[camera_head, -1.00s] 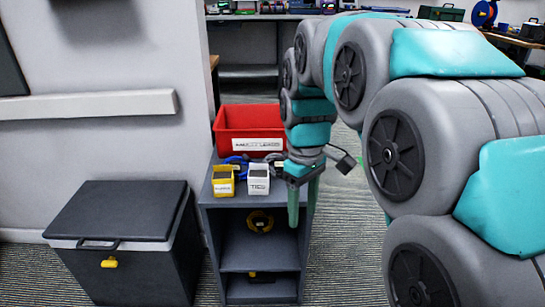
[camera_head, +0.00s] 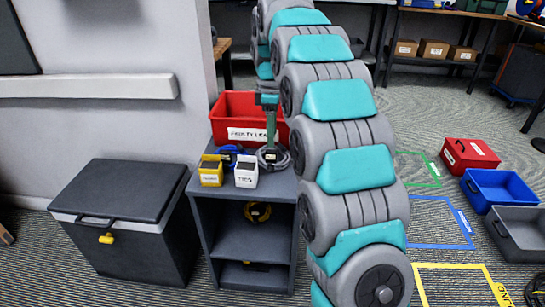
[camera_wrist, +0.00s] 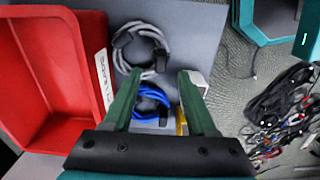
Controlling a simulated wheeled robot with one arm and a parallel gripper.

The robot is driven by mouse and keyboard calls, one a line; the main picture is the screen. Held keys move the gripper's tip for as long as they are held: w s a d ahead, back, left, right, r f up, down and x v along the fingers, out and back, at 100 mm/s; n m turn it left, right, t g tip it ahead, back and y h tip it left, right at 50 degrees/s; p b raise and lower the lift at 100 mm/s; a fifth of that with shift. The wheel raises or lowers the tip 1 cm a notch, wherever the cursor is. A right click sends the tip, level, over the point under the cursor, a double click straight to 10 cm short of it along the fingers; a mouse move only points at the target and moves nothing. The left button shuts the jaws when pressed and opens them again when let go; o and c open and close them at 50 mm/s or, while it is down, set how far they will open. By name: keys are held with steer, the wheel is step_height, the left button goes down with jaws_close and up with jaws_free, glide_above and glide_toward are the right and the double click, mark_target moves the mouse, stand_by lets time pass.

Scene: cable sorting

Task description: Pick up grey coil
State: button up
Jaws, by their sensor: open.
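The grey coil (camera_head: 274,158) lies on top of the dark grey shelf unit (camera_head: 245,193), in front of the red bin (camera_head: 232,108). It also shows in the wrist view (camera_wrist: 123,42) as a loose bundle with a dark clip or plug, just beyond my fingertips. My gripper (camera_head: 270,143) points down over the grey coil in the head view. In the wrist view my green fingers (camera_wrist: 160,74) are spread apart with nothing between them touching. I cannot tell the exact height above the coil.
A blue coil (camera_wrist: 152,98) lies close to the grey one. A yellow box (camera_head: 211,171) and a white box (camera_head: 246,172) stand at the shelf's front edge. A dark lidded chest (camera_head: 120,190) stands left. Coloured trays, including a blue one (camera_head: 500,187), sit on the floor right.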

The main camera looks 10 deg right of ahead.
mark_target(271, 151)
steer(key=shift+a+f+p, duration=0.1)
steer(key=shift+f+p, duration=0.25)
steer(key=shift+f, duration=3.05)
jaws_close()
